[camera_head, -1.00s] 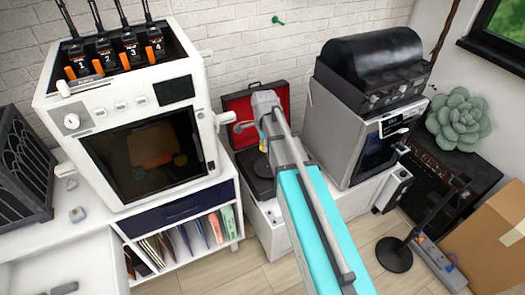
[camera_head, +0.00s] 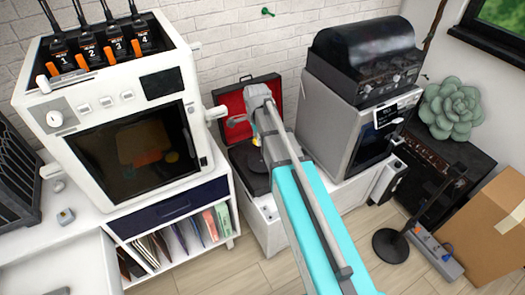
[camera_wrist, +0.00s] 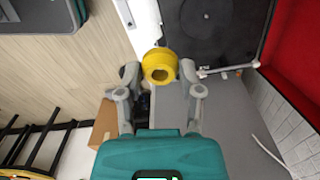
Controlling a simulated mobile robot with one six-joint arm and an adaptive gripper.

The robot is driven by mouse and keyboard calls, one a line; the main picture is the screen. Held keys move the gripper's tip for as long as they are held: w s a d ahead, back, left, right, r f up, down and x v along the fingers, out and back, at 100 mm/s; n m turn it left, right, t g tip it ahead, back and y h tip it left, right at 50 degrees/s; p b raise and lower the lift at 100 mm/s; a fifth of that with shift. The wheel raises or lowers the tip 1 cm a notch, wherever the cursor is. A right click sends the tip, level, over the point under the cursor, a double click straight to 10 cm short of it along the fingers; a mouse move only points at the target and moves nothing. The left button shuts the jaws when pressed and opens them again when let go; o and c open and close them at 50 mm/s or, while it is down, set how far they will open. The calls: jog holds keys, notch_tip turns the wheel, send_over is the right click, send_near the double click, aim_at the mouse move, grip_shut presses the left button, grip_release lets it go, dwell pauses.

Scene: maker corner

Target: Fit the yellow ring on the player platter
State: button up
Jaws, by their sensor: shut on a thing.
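The tonearm (camera_wrist: 228,69) lies right of the ring. In the head view my gripper is mostly hidden behind my arm near the player.
A white oven-like machine (camera_head: 135,150) on a shelf unit (camera_head: 228,238) stands left of the player. A grey machine with a black domed top (camera_head: 365,50) stands close on its right. A black stand (camera_head: 390,246) and a cardboard box (camera_head: 487,235) are on the floor at right.

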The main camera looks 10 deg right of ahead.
jog(key=b, duration=1.7)
send_near(261, 160)
jog(key=s, duration=0.1)
jog(key=shift+w+f+b, duration=0.45)
jog(key=shift+f+b, duration=0.3)
jog(key=shift+f, duration=0.05)
jog(key=shift+f, duration=0.15)
notch_tip(261, 160, down, 5)
jog(key=b, duration=0.5)
jog(key=shift+f+b, duration=0.2)
jog(key=shift+b, duration=0.15)
jog(key=shift+s, duration=0.15)
jog(key=shift+f+b, duration=0.65)
